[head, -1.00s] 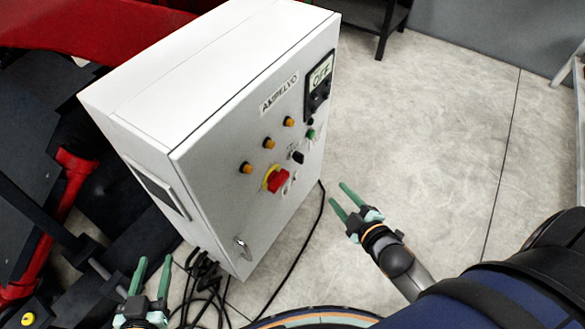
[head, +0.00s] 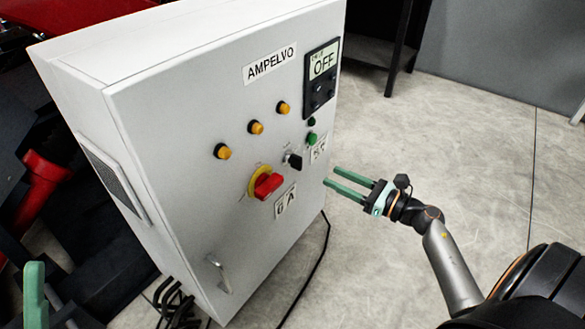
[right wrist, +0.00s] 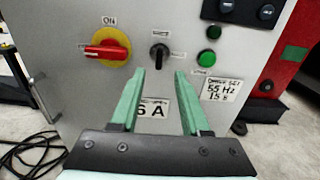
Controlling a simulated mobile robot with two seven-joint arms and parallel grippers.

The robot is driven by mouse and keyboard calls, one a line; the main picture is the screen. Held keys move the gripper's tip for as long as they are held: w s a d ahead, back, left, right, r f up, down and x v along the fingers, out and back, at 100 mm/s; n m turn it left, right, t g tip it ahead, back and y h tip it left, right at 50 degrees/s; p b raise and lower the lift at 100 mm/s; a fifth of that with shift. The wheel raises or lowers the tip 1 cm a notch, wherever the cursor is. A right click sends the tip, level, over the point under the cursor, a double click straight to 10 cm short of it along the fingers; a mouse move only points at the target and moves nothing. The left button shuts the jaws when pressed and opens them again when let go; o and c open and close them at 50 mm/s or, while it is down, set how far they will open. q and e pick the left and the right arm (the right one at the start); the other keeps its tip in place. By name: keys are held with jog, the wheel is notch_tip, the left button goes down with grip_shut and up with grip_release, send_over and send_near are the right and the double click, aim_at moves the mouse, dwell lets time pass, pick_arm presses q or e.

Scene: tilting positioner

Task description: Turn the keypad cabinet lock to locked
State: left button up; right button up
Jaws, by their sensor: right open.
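The white cabinet (head: 180,200) has a small keypad panel with an OFF display (head: 321,75) at its upper right. A small black knob (head: 293,161) sits on its door, also in the right wrist view (right wrist: 159,57), where its grip looks upright; its labels are too small to read. I cannot tell for certain whether this is the lock. My right gripper (head: 331,176) is open and empty, right of the knob in the head view. In the right wrist view its fingers (right wrist: 158,74) point at the door just below the knob, apart from it. One left gripper finger (head: 35,290) shows at lower left.
A red rotary handle on a yellow disc (head: 267,184) is beside the knob. Several amber lamps (head: 256,128), green buttons (head: 312,138) and a metal door handle (head: 220,274) also stand out from the door. Cables lie below. The floor at right (head: 450,140) is clear.

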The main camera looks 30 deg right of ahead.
aim_at(302, 162)
jog(key=b+x, duration=0.1)
jog(key=x, duration=1.1)
jog(key=shift+w+a+r, duration=0.1)
jog(key=shift+a, duration=0.05)
grip_shut()
